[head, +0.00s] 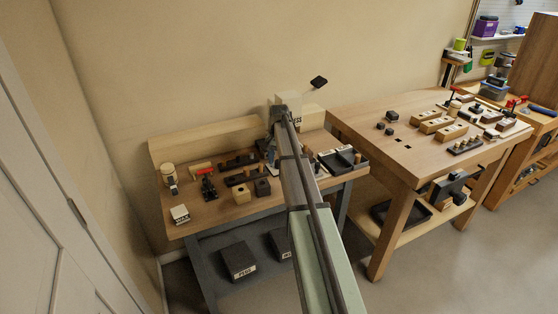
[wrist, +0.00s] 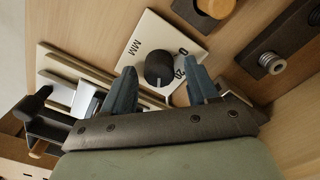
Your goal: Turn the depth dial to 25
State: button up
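The depth dial (wrist: 160,68) is a round black knob on a white plate (wrist: 148,38) in the wrist view. The plate carries the letters MM and the numbers 0 and 20. A pale pointer mark shows on the knob's lower side, toward my gripper; other scale marks are hidden. My gripper (wrist: 162,72) is open, with one blue-grey finger on each side of the knob. Gaps show between the fingers and the knob, and I cannot tell how far the tips stand above the plate. In the head view my arm hides the dial.
In the wrist view a bolt on a dark bar (wrist: 272,62) stands at the right, and a black clamp-like part (wrist: 36,102) at the left. In the head view, several small blocks and tools crowd the workbench (head: 212,219). A second wooden bench (head: 372,150) stands at the right.

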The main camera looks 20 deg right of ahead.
notch_tip(320, 180, up, 14)
dwell(0.8)
jog(key=shift+f, duration=0.1)
